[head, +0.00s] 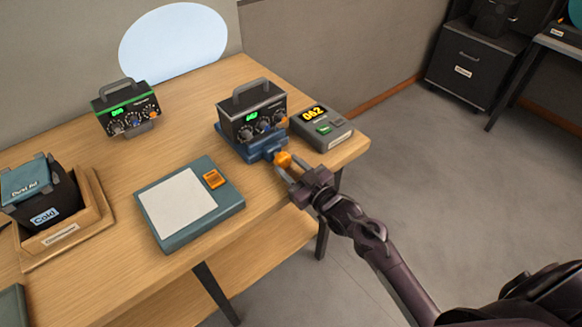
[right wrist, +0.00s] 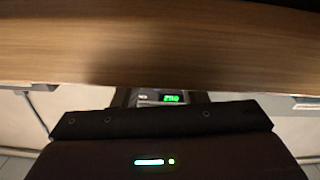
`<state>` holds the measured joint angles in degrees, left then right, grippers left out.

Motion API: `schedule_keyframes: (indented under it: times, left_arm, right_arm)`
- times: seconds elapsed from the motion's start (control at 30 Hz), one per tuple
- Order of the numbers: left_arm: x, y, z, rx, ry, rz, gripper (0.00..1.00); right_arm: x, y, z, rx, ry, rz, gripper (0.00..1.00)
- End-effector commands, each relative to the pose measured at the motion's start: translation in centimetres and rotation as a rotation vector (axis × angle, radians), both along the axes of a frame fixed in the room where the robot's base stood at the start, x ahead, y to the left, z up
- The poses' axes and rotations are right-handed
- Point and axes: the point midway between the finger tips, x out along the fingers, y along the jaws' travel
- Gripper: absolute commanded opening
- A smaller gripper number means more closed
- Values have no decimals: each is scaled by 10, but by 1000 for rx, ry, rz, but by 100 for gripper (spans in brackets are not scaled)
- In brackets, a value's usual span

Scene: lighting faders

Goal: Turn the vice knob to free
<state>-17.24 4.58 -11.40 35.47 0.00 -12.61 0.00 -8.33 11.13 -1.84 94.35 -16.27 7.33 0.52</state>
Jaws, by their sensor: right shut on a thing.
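The vice (head: 262,149) is a blue clamp at the right part of the table, with a black dimmer box (head: 252,117) with a handle and dials sitting in it. The orange vice knob (head: 283,159) sticks out at the vice's front right. My right gripper (head: 291,166) is shut on the vice knob, its fingers on either side of it. In the right wrist view the knob and fingertips are hidden; a wooden edge and a small green display (right wrist: 171,98) show. My left gripper is not in view.
A grey meter (head: 324,128) reading 062 stands right of the vice. A teal pad (head: 190,203) with an orange switch lies in front. A second dimmer box (head: 126,108) stands at back left.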

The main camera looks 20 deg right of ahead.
Motion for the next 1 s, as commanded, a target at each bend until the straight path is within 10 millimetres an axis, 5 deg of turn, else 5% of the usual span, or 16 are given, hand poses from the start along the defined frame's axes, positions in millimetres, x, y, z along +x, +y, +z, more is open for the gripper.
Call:
schedule_keyframes:
  times: [0.4, 0.43, 0.6, 1.0]
  left_arm:
    - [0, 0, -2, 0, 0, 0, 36]
    - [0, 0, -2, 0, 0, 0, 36]
    - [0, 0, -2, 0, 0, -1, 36]
    - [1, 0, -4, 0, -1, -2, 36]
  right_arm:
    - [0, 0, 0, -123, -46, 0, 16]
    - [0, 0, 0, -122, -45, 0, 41]
    - [0, 0, 0, -122, -44, 0, 60]
    - [-12, -4, -2, -123, -42, 1, 60]
